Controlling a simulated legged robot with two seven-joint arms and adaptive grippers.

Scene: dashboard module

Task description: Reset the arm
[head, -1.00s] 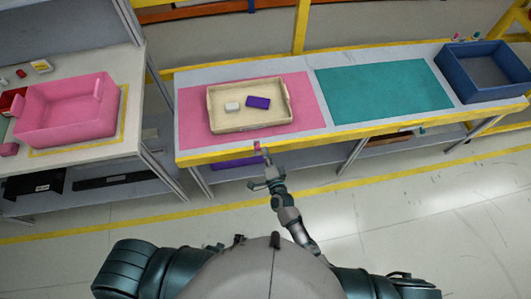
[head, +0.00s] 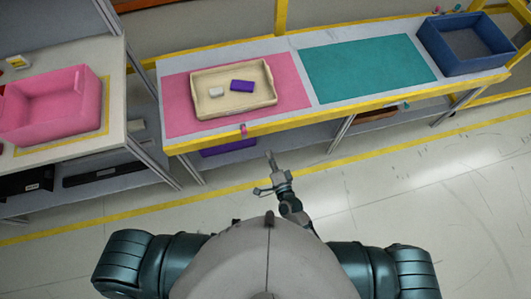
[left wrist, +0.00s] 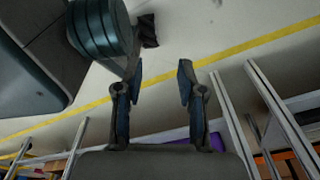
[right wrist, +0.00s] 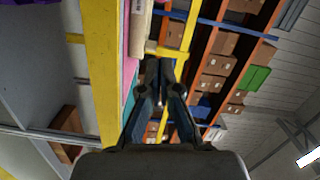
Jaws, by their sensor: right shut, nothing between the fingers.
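My right gripper (head: 271,163) shows in the head view just in front of the yellow-edged table, over the floor. It is apart from the table and holds nothing. In the right wrist view its fingers (right wrist: 160,72) meet at the tips, beside the table edge. My left gripper is not clear in the head view. In the left wrist view its two fingers (left wrist: 161,78) stand wide apart with only floor between them. The cream tray (head: 197,100) lies on the pink mat (head: 176,118). It holds a white block (head: 216,92) and a purple block (head: 242,86).
The table's yellow front edge (head: 330,118) lies beyond my right gripper. A teal mat (head: 370,68) and a blue bin (head: 428,45) are to the right. A pink bin (head: 50,125) stands on the left table. The floor (head: 400,190) in front is clear.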

